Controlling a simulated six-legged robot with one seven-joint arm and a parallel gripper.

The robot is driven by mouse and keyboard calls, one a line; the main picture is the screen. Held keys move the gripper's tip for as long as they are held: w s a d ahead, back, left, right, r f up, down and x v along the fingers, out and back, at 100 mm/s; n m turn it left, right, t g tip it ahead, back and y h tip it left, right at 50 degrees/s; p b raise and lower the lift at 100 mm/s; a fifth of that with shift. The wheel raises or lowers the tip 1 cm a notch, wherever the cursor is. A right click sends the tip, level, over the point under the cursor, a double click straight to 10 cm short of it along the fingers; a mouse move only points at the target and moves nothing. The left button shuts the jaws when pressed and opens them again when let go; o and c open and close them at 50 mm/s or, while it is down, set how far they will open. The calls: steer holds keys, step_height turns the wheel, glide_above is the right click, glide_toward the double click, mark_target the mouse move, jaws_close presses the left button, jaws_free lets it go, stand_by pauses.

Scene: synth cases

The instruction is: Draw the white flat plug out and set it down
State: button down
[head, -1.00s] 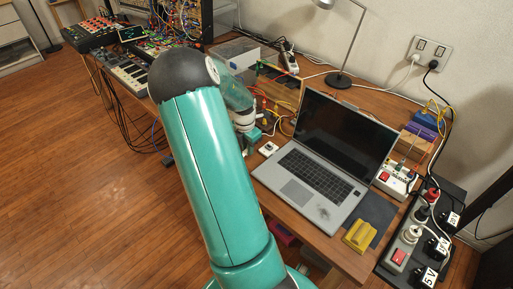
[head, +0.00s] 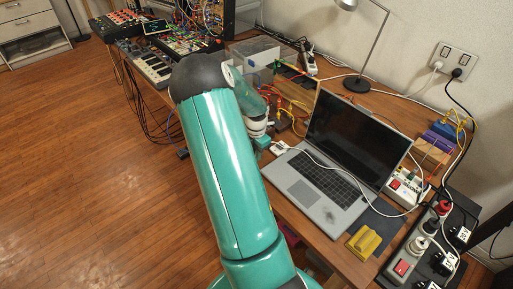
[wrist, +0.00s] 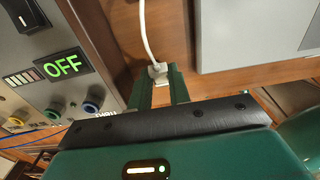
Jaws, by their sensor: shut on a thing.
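A small white plug (wrist: 158,71) sits between the two green fingers of my gripper (wrist: 159,82) in the wrist view. The gripper is shut on it. A white cable (wrist: 145,28) runs from the plug away toward the top of that view.
The open laptop (head: 320,180) lies right of my gripper; its edge shows in the wrist view (wrist: 255,35). A grey device with a green OFF display (wrist: 62,67) is at the wrist view's left. A power strip (head: 412,255) and yellow block (head: 364,243) are at right.

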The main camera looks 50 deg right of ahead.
steer(key=shift+f, duration=0.5)
steer(key=shift+s, duration=0.15)
steer(key=c, duration=1.2)
jaws_free()
steer(key=shift+c, duration=0.2)
steer(key=shift+r, duration=0.15)
step_height(320, 180, up, 14)
steer(key=shift+d+f, duration=0.2)
